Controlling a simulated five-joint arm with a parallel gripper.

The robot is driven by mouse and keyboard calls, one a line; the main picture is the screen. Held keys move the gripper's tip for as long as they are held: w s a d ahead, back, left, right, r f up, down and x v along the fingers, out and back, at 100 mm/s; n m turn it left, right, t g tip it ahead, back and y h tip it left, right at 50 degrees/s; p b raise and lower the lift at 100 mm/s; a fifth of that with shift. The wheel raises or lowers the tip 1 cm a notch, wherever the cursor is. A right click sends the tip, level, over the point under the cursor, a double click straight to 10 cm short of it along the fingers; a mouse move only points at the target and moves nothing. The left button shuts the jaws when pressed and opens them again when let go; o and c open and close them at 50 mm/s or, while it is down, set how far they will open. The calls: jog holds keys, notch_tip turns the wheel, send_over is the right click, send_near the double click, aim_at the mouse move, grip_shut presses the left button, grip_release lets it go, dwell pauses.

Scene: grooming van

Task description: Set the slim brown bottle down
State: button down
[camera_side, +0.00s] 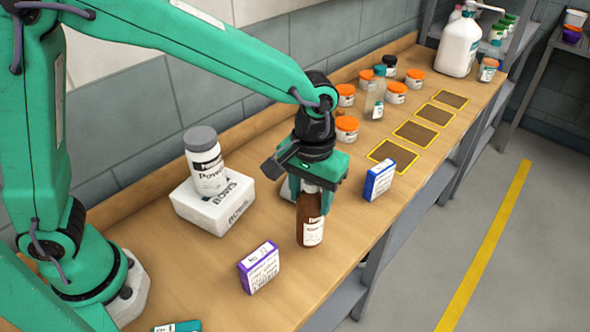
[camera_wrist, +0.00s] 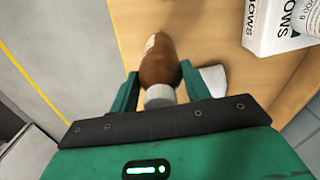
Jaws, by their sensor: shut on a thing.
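The slim brown bottle (camera_side: 309,219) has a white label and is upright below my gripper (camera_side: 312,190) in the side view. My gripper is shut on its upper part. The bottle's base is at or just above the wooden bench top (camera_side: 190,283); I cannot tell whether it touches. In the wrist view the brown bottle (camera_wrist: 158,62) lies between the two fingers of my gripper (camera_wrist: 159,84), with its pale cap toward the palm.
A blue-and-white box (camera_side: 380,180) stands right of the bottle, a purple-edged box (camera_side: 259,268) in front left. A white jar (camera_side: 206,163) stands on a white box (camera_side: 215,205). Orange-lidded jars (camera_side: 346,130) and yellow-outlined dark squares (camera_side: 394,155) lie further back. A pale object (camera_wrist: 213,79) is partly hidden behind my gripper.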

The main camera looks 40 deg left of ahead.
jog(key=shift+f, duration=1.75)
jog(key=c, duration=0.7)
grip_release()
notch_tip(320, 180, up, 12)
jog(key=shift+r, duration=0.2)
